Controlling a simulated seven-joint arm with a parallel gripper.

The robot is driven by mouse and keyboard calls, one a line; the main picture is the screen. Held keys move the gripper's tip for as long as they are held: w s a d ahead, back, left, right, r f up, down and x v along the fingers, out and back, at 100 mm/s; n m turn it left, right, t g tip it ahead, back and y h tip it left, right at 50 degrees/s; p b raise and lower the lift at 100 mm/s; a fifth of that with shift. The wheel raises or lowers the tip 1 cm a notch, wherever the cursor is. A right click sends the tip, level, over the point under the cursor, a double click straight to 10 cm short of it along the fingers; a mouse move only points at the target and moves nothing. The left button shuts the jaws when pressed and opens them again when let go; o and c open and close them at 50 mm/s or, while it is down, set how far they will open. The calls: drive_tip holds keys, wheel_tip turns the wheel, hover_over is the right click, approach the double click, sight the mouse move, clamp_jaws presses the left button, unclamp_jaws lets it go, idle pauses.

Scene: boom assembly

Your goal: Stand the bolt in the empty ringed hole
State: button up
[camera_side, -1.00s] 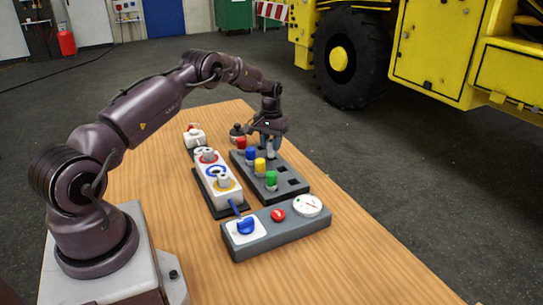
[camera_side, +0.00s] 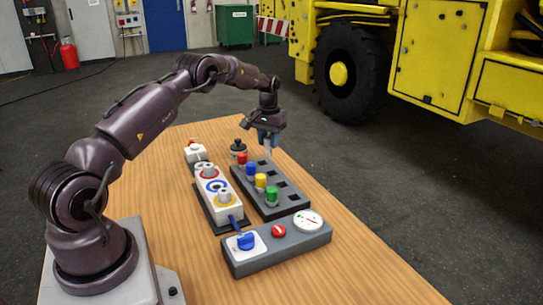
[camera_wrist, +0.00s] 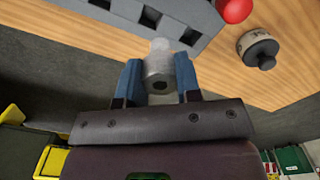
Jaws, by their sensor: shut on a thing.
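My gripper (camera_side: 268,141) is shut on a grey metal bolt (camera_wrist: 160,71), which hangs upright between the blue fingers. In the side view the bolt's lower end is just above the far end of the dark rack (camera_side: 292,205). The white block (camera_side: 229,212) stands left of the rack. It has red, blue and yellow rings. Grey bolts stand in the red-ringed (camera_side: 207,170) and yellow-ringed (camera_side: 225,195) places. The blue ring (camera_side: 215,186) between them looks empty. In the wrist view my gripper (camera_wrist: 159,75) hides part of the bolt.
Red, blue (camera_side: 251,169), yellow and green (camera_side: 271,194) knobs line the rack's left side, beside square slots. A black round knob (camera_side: 238,146) stands behind the rack. A grey panel (camera_side: 285,250) with a blue switch and gauge stands in front. The table's right side is clear.

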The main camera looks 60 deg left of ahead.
drive_tip(key=s+r, duration=0.6)
drive_tip(key=s, duration=0.3)
drive_tip(key=shift+s+d+f, duration=0.8)
drive_tip(key=shift+s+f, duration=0.45)
drive_tip(key=shift+s, duration=0.35)
drive_tip(key=shift+s+d+f, duration=0.85)
drive_tip(key=shift+s+f, duration=0.4)
drive_tip(key=shift+s, duration=0.4)
drive_tip(key=shift+s+d+f, duration=0.8)
drive_tip(key=shift+s+f, duration=0.45)
drive_tip(key=shift+s, duration=0.35)
drive_tip(key=shift+f, duration=0.95)
drive_tip(key=shift+f, duration=0.7)
drive_tip(key=o, duration=1)
drive_tip(key=shift+r, duration=0.1)
